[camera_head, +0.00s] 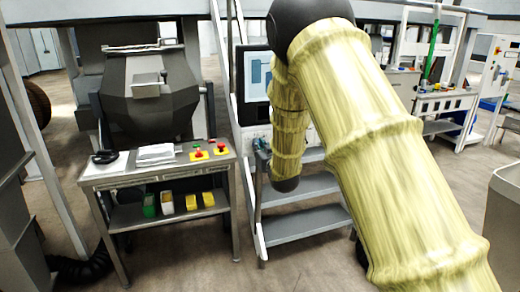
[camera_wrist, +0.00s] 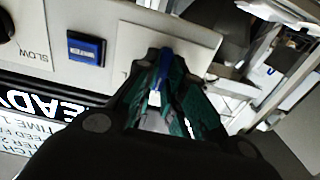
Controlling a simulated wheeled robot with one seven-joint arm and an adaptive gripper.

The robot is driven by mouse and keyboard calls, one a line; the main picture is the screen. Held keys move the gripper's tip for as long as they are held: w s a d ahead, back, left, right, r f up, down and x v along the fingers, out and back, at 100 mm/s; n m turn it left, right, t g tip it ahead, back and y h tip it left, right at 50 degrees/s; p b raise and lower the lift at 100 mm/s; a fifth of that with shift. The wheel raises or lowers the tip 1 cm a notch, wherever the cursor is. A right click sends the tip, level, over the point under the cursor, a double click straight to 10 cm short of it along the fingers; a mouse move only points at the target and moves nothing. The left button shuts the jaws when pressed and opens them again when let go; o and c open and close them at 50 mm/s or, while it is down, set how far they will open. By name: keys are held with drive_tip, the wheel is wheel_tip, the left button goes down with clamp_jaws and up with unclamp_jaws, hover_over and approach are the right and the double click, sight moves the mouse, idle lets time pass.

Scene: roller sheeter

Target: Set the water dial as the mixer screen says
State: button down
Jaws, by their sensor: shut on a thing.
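In the wrist view my gripper (camera_wrist: 166,88) has its dark green fingers closed around a narrow blue knob (camera_wrist: 165,60) on a pale panel plate; this appears to be the water dial. The fingers hide most of the knob and any scale marks around it. The mixer screen (camera_wrist: 45,115) shows only in part at the lower left, upside down, with pieces of large "READY" lettering and smaller lines I cannot read in full. In the head view a lit screen (camera_head: 256,76) with blue shapes stands behind my arm, which hides much of the panel.
Beside the knob, the panel carries a blue square button (camera_wrist: 86,48) and a black knob (camera_wrist: 4,25) near the word "SLOW". In the head view, metal steps (camera_head: 308,222) rise below the panel. A grey cart (camera_head: 100,182) stands left, before a dark mixer bowl (camera_head: 150,95).

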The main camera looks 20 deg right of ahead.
drive_tip(key=shift+f, duration=0.15)
drive_tip(key=c, duration=1.5)
unclamp_jaws()
drive_tip(key=shift+s, duration=0.15)
drive_tip(key=s, duration=1.1)
drive_tip(key=shift+s+d, duration=0.3)
drive_tip(key=shift+s, duration=0.1)
